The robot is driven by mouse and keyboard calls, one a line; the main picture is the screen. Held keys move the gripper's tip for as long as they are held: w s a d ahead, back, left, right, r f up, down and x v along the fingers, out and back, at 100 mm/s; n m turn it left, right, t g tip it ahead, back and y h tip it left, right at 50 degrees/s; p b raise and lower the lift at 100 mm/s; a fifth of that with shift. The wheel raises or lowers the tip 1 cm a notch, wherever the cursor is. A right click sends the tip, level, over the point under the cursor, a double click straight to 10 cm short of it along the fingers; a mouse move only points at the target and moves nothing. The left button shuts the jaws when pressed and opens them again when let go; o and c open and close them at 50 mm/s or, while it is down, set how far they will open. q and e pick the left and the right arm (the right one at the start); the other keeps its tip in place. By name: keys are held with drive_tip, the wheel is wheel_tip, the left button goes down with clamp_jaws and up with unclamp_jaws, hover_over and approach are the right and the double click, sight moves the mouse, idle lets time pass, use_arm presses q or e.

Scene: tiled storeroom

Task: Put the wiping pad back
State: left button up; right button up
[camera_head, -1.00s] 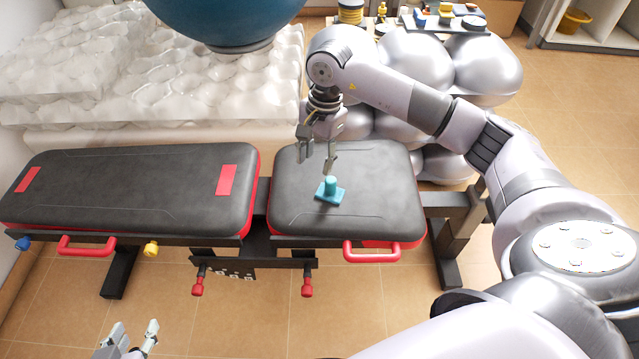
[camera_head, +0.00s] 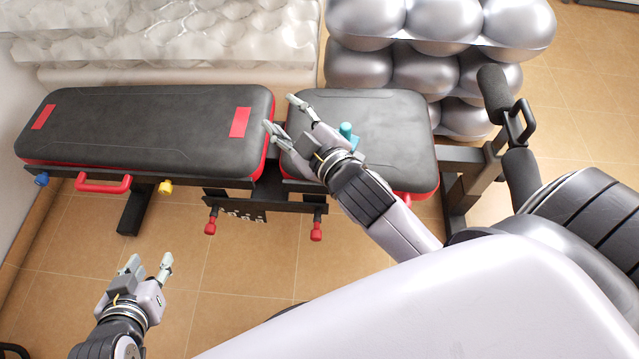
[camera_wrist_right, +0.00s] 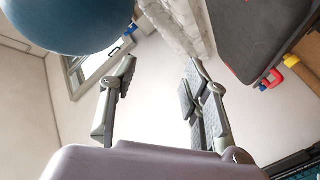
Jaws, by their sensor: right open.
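The wiping pad, a small teal block with an upright knob (camera_head: 347,130), is on the black seat section (camera_head: 395,125) of the bench in the head view. My right forearm and wrist hide most of it. My right gripper (camera_head: 280,113) is open and empty, over the gap between the two bench pads, left of the wiping pad. Its spread fingers (camera_wrist_right: 160,75) also show in the right wrist view, with nothing between them. My left gripper (camera_head: 149,263) is open and empty, in front of the bench at lower left.
The long black bench pad (camera_head: 150,125) is bare except for red patches. Silver balls (camera_head: 430,65) stand behind the seat, and a white textured block (camera_head: 180,40) behind the long pad. A blue ball (camera_wrist_right: 75,20) shows in the right wrist view. Floor in front is open.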

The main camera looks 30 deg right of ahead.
drive_tip(key=s+d+f+m+g, duration=0.1)
drive_tip(key=s+f+m+g, duration=0.5)
drive_tip(key=s+f, duration=0.4)
drive_tip(key=shift+s+f+m+g, duration=0.3)
drive_tip(key=shift+s+f+m, duration=0.1)
drive_tip(key=shift+f, duration=0.1)
